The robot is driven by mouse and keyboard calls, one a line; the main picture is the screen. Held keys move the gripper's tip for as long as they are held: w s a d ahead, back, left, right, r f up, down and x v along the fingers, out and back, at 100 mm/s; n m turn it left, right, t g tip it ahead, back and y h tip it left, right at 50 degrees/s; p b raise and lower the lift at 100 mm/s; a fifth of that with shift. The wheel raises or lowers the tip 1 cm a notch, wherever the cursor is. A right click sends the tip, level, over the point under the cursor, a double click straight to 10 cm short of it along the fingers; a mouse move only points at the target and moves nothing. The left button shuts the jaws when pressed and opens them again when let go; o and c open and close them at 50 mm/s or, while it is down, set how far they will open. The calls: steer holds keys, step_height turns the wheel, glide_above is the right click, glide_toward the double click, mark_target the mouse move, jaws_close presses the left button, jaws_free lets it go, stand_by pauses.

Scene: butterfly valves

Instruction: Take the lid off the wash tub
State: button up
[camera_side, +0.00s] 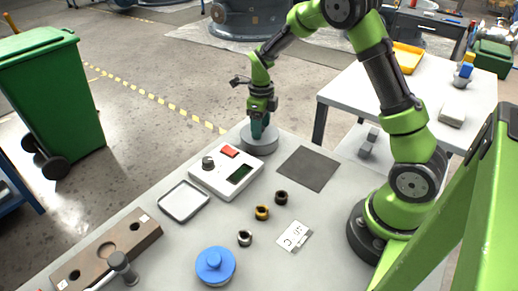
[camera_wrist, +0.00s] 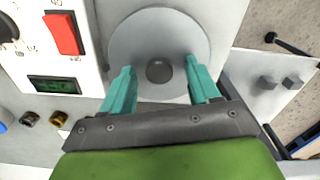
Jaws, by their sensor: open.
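The wash tub appears to be the grey round body (camera_side: 262,147) at the far edge of the bench in the side view. In the wrist view its flat round grey lid (camera_wrist: 158,33) shows with a small dark knob (camera_wrist: 159,71) at the middle. The lid is on. My gripper (camera_side: 258,131) points down over it. In the wrist view the teal fingers of my gripper (camera_wrist: 160,69) are open, one on each side of the knob, with a gap on both sides. Their exact height against the knob is hard to tell.
A white control box (camera_side: 226,172) with a red switch stands close beside the tub. A dark mat (camera_side: 308,168), a shallow tray (camera_side: 184,201), small rings (camera_side: 262,212), a label card (camera_side: 294,236) and a blue knobbed round thing (camera_side: 215,268) lie on the bench.

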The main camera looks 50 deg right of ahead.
jaws_close()
steer(key=shift+r, duration=0.1)
